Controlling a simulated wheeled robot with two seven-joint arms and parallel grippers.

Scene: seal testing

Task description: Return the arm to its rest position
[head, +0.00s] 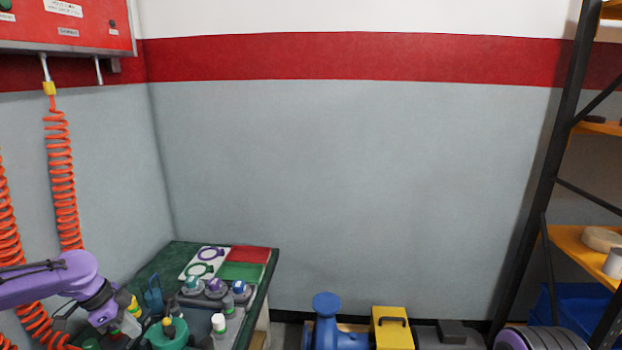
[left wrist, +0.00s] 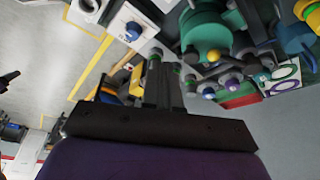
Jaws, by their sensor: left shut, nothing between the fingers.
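My left arm, purple, comes in from the lower left of the head view. Its gripper (head: 130,322) is beside the left part of the green-topped bench (head: 262,256), with its tips partly lost among the things there. In the left wrist view the two dark fingers of the gripper (left wrist: 160,62) are together with nothing between them. My right gripper is not in view.
The bench holds a teal device (head: 168,338), several small capped items, a card with ring pictures (head: 203,263), and red and green pads. Orange coiled hoses (head: 60,180) hang near my arm. A blue fitting (head: 327,325), yellow case (head: 392,328) and shelf rack (head: 560,150) stand right.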

